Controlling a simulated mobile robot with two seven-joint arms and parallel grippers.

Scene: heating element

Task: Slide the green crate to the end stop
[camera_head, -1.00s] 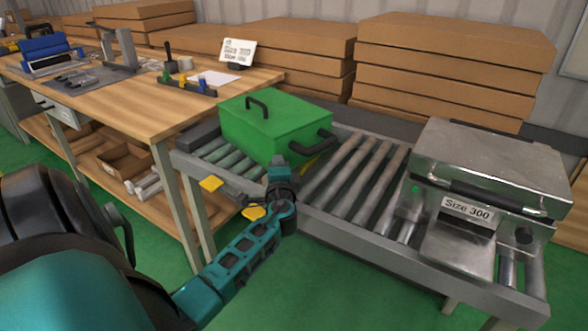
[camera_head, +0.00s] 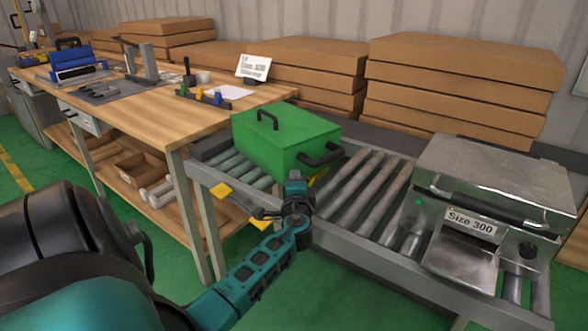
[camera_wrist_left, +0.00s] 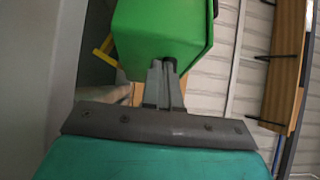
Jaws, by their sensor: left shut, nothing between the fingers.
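The green crate (camera_head: 270,143), with black handles on its lid and right side, sits on the left part of the roller conveyor (camera_head: 362,190). A dark grey block (camera_head: 211,147), which looks like the end stop, is at the conveyor's left end, close to the crate's left side. My left gripper (camera_head: 295,182) is at the crate's near right corner, shut and empty. In the left wrist view its fingertips (camera_wrist_left: 163,64) are together against or just in front of the green crate wall (camera_wrist_left: 163,30); I cannot tell if they touch. My right gripper is not in view.
A metal machine (camera_head: 490,195) labelled "Size 300" stands over the conveyor's right part. Bare rollers lie between it and the crate. A wooden workbench (camera_head: 150,118) with tools is at left. Stacked cardboard boxes (camera_head: 460,85) stand behind. Yellow pieces (camera_head: 221,191) are at the conveyor's front side.

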